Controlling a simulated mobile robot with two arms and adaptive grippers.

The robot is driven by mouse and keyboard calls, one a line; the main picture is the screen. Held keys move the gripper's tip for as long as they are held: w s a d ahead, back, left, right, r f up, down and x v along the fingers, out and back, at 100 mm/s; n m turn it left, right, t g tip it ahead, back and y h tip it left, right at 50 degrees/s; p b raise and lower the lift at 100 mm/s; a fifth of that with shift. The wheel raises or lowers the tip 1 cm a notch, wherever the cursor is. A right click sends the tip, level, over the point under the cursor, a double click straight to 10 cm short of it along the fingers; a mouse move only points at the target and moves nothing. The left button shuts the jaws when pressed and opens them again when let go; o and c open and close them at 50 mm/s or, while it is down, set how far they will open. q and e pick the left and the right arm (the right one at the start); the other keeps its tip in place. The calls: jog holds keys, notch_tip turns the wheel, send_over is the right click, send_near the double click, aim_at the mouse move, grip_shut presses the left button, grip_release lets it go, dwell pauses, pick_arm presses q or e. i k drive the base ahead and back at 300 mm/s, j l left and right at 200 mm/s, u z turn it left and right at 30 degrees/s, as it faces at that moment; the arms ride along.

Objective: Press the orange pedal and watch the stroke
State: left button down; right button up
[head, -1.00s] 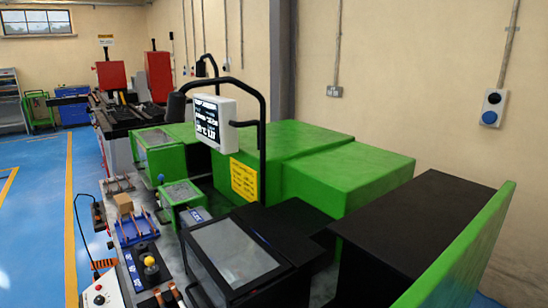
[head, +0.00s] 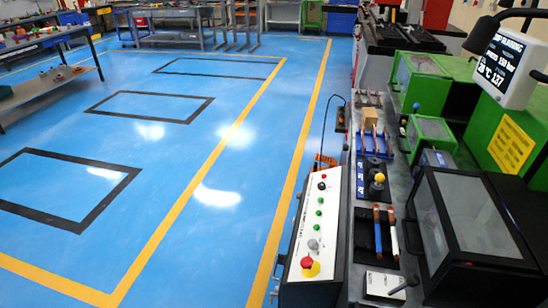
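An orange ribbed piece (head: 325,160), which looks like the pedal, sits low beside the machine bench, behind the far end of the white control panel. A thin black cable rises near it. It is small and partly hidden, so I cannot tell whether it is pressed. Neither of my grippers is in view.
The white control panel (head: 317,226) has a red knob on yellow, green buttons and a grey knob. Black clear-lidded box (head: 478,222) and green machine housing (head: 432,134) stand at the right. Blue floor (head: 215,165) with yellow and black lines is open at the left.

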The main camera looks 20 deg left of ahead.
aim_at(328, 160)
jog(key=u, duration=0.2)
jog(key=i+j+u, duration=0.1)
jog(key=j, duration=0.2)
jog(key=i+j+u, duration=0.1)
jog(key=j, duration=0.2)
jog(key=i+j+u, duration=0.5)
jog(key=i+j, duration=0.2)
jog(key=i+j+u, duration=0.35)
jog(key=i, duration=0.3)
jog(key=i+z, duration=0.4)
jog(key=i, duration=0.15)
jog(key=i+z, duration=0.35)
jog(key=i, duration=0.2)
jog(key=i+z, duration=0.3)
jog(key=i, duration=0.25)
jog(key=i+j+z, duration=0.15)
jog(key=i+z, duration=0.15)
jog(key=i, duration=0.2)
jog(key=i+j+z, duration=0.35)
jog(key=i, duration=0.15)
jog(key=i+j+z, duration=0.3)
jog(key=i, duration=0.2)
jog(key=i+j+z, duration=0.15)
jog(key=j, duration=0.2)
jog(key=i+j+z, duration=0.15)
jog(key=j, duration=0.2)
jog(key=i, duration=0.05)
